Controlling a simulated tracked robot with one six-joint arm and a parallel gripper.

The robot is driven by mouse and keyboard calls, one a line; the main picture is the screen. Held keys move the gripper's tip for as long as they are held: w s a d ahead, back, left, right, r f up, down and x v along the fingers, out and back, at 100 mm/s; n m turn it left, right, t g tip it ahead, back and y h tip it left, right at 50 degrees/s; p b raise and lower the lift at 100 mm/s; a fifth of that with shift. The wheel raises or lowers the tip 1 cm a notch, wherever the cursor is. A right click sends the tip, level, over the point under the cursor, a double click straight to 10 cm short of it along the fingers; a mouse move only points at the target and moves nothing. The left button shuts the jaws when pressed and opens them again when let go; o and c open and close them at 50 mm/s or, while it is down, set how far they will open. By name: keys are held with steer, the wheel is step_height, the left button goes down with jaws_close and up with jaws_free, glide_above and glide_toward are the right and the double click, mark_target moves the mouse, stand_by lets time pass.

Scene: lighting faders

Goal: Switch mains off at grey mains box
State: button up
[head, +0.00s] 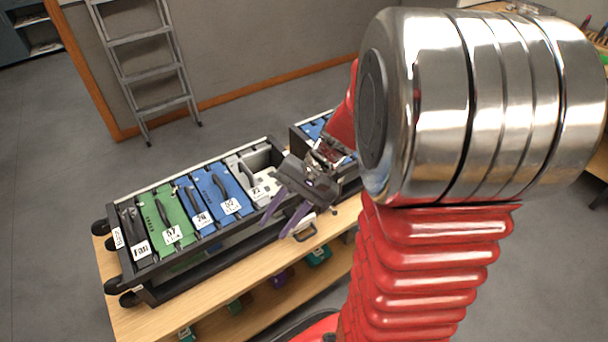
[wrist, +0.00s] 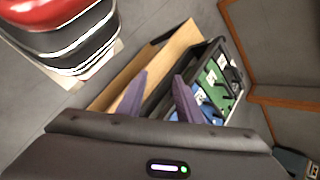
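My gripper (head: 276,226) hangs over the right part of a black rack on a wooden bench, its two purple fingers apart with nothing between them. In the wrist view the fingers (wrist: 160,78) are also spread and empty. A pale grey module (head: 247,164) with a dark handle sits in the rack, just left of my gripper and partly hidden by it. A small pale box with a handle (head: 303,228) shows at the rack's front, right of the fingertips. I cannot tell which of these is the grey mains box, nor its switch position.
The rack (head: 200,265) also holds blue modules (head: 222,190), a green module (head: 160,218) and a black one (head: 133,232). The wooden bench (head: 240,245) has a lower shelf with small coloured items. A ladder (head: 150,70) leans at the wall. Floor left of the bench is clear.

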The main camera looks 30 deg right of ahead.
steer(key=w+d+f+m+t+y, duration=0.4)
steer(key=d+f+m, duration=0.2)
steer(key=d+f, duration=0.15)
steer(key=m+t+h, duration=0.9)
steer(key=m+t, duration=0.4)
steer(key=m, duration=0.5)
glide_toward(335, 212)
steer(key=s+f, duration=0.1)
steer(key=s, duration=0.2)
steer(key=shift+s+d+f, duration=0.1)
steer(key=shift+s+d, duration=0.15)
steer(key=shift+d, duration=0.25)
steer(key=shift+w, duration=0.15)
steer(key=shift+w+a, duration=0.35)
steer(key=shift+w, duration=1.9)
steer(key=shift+w+a, duration=0.35)
steer(key=shift+w, duration=1.85)
steer(key=shift+w+a, duration=0.35)
steer(key=shift+w, duration=1.9)
jaws_close()
